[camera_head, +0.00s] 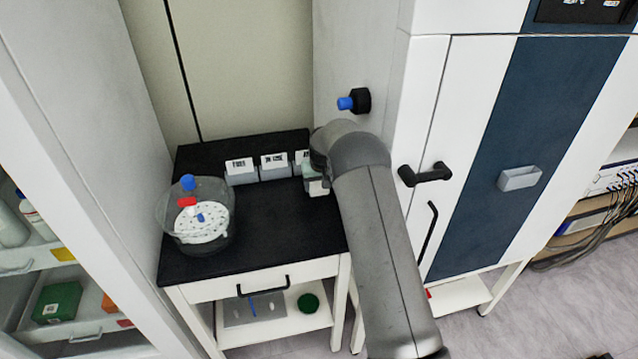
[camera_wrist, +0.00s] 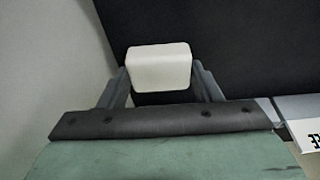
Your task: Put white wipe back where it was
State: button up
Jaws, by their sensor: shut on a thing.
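The white wipe (camera_wrist: 158,68) is a small white block with rounded edges. In the wrist view it sits between the two fingers of my gripper (camera_wrist: 160,82), which is shut on it. The wipe is in front of a black surface; I cannot tell whether it touches it. In the head view a pale bit that looks like the wipe (camera_head: 318,188) shows just below my gripper (camera_head: 314,180), over the right side of the black tabletop (camera_head: 275,220). My arm hides much of this spot.
Labelled grey boxes (camera_head: 241,172) stand in a row at the back of the tabletop, close to my gripper. A glass vessel with a white perforated plate (camera_head: 200,226) stands at the left. The white freeze dryer cabinet (camera_head: 440,110) rises at the right. The tabletop's middle is clear.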

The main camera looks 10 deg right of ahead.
aim_at(319, 185)
jog(key=o, duration=0.9)
jog(key=shift+o, duration=0.2)
jog(key=shift+r, duration=0.4)
jog(key=v, duration=0.3)
jog(key=s+b, duration=0.1)
jog(key=s, duration=0.3)
jog(key=s+b, duration=0.1)
jog(key=s, duration=0.3)
jog(key=s+b, duration=0.1)
jog(key=s, duration=0.3)
jog(key=shift+d+f, duration=0.2)
jog(key=shift+d, duration=0.15)
jog(key=s+r+g, duration=0.1)
jog(key=s+r, duration=0.3)
jog(key=s, duration=0.8)
jog(key=s+a+r+g, duration=0.1)
jog(key=s+r, duration=0.3)
jog(key=s, duration=0.8)
jog(key=s+r, duration=0.4)
jog(key=s, duration=0.9)
jog(key=shift+a+g, duration=0.4)
